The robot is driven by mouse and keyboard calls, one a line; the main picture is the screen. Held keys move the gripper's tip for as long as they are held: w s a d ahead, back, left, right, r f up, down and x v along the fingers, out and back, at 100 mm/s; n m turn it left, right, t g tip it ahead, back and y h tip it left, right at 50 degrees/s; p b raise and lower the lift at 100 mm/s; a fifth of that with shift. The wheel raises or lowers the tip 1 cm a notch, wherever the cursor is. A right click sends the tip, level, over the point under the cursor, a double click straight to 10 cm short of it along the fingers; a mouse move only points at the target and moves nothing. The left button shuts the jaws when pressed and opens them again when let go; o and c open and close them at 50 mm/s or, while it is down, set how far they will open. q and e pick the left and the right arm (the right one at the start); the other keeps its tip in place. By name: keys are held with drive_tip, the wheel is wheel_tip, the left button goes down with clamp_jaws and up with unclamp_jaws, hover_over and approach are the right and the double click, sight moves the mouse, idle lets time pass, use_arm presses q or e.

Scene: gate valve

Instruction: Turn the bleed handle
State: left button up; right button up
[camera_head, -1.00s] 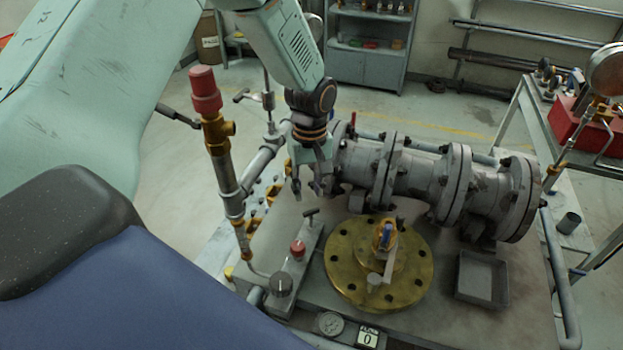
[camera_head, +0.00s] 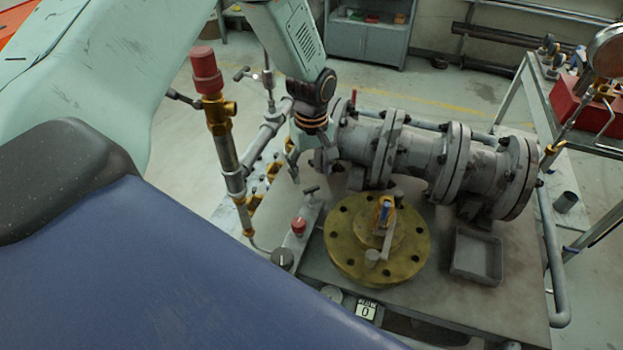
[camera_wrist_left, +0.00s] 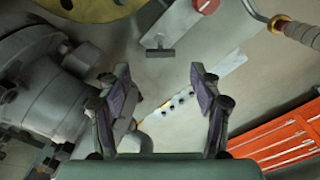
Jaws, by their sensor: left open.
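A small dark T-shaped handle (camera_head: 310,189), which I take for the bleed handle, stands at the far end of a narrow grey block (camera_head: 297,228) with a red knob (camera_head: 299,225). In the left wrist view the T-handle (camera_wrist_left: 160,52) lies just beyond the fingertips, centred between them. My left gripper (camera_head: 307,168) points down above and behind the handle, beside the pipe. In the left wrist view its two fingers (camera_wrist_left: 160,80) are spread wide with nothing between them, apart from the handle. My right gripper is not in view.
The grey flanged valve body (camera_head: 420,155) stands right of my left gripper. A brass flange (camera_head: 345,255) lies in front of it. A vertical pipe with a red cap (camera_head: 207,75) rises on the left. A grey tray (camera_head: 477,257) sits at right.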

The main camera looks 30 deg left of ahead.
sight(312, 188)
use_arm(q)
wheel_tip(312, 188, down, 7)
drive_tip(key=shift+f, duration=0.1)
drive_tip(key=shift+s, duration=0.1)
drive_tip(key=shift+c, duration=0.2)
drive_tip(key=c, duration=1.1)
drive_tip(key=m, duration=0.4)
drive_tip(key=shift+m+b, duration=0.6)
drive_tip(key=shift+m, duration=1.8)
